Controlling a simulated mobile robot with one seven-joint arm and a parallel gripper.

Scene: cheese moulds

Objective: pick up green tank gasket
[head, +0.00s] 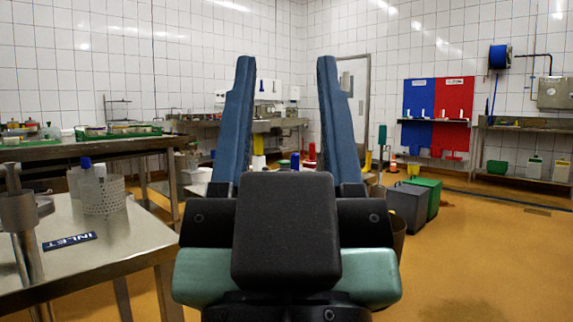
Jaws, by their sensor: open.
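My gripper (286,62) is in the middle of the head view, seen from behind, with its two long blue fingers pointing up and away. The fingers are wide apart, and I see nothing held between them. I cannot make out a green tank gasket in this view. My gripper and its dark body hide part of the floor and of the benches behind.
A steel table (140,238) stands near left with a perforated white mould (103,194) and an INLET label (69,242). A longer bench (100,148) with trays is behind it. A grey bin (408,207) and green bin (433,190) stand right. Floor at right (480,260) is clear.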

